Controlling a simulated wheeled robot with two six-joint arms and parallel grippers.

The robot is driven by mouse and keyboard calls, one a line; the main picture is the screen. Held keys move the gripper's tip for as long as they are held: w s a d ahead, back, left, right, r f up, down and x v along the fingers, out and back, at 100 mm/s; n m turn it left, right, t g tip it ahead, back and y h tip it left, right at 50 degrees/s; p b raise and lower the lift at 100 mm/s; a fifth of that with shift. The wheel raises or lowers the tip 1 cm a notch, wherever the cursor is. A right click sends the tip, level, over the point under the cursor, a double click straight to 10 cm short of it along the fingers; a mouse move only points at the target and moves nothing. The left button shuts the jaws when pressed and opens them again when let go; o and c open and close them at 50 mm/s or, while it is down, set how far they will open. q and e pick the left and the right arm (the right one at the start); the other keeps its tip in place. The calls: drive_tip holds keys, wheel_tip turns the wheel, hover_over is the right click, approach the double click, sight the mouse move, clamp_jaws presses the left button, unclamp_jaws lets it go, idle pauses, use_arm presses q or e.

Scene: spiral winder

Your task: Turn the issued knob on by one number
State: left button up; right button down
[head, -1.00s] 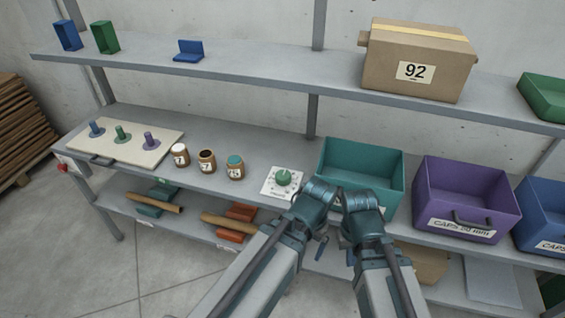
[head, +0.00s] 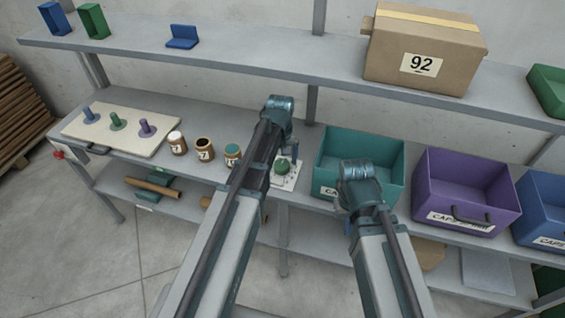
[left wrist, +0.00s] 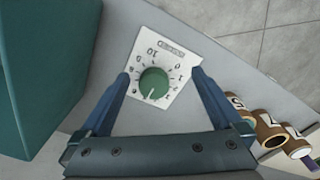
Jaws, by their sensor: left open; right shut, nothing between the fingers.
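The green round knob (head: 283,166) sits on a white dial plate (head: 292,181) on the middle shelf, left of the teal bin. In the left wrist view the knob (left wrist: 154,83) lies between and slightly beyond my fingers, not visibly gripped. Its white pointer mark faces the bottom of that picture, toward the gripper body. Numbers ring the dial plate (left wrist: 172,52); a 10 is at its upper left, and several others are too small to read surely. My left gripper (left wrist: 161,74) is open over the knob. My right gripper (head: 346,217) is shut and empty, in front of the teal bin.
The teal bin (head: 330,150) stands close right of the dial, with a purple bin (head: 434,190) and blue bin beyond. Several jars (head: 205,150) stand left of the dial. A pegboard (head: 85,145) lies farther left. An upper shelf (head: 230,62) overhangs behind.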

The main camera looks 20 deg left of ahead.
sight(283, 165)
use_arm(q)
drive_tip(key=w+n, duration=0.1)
drive_tip(key=w, duration=0.2)
drive_tip(key=w+a+n, duration=0.1)
drive_tip(key=w, duration=0.1)
drive_tip(key=shift+w+n, duration=0.15)
drive_tip(key=shift+n, duration=0.15)
drive_tip(key=shift+d, duration=0.1)
drive_tip(key=shift+f, duration=0.1)
wheel_tip(283, 165, down, 7)
drive_tip(key=b, duration=0.7)
drive_tip(key=shift+f+b, duration=0.2)
drive_tip(key=shift+b, duration=0.1)
drive_tip(key=c, duration=1.3)
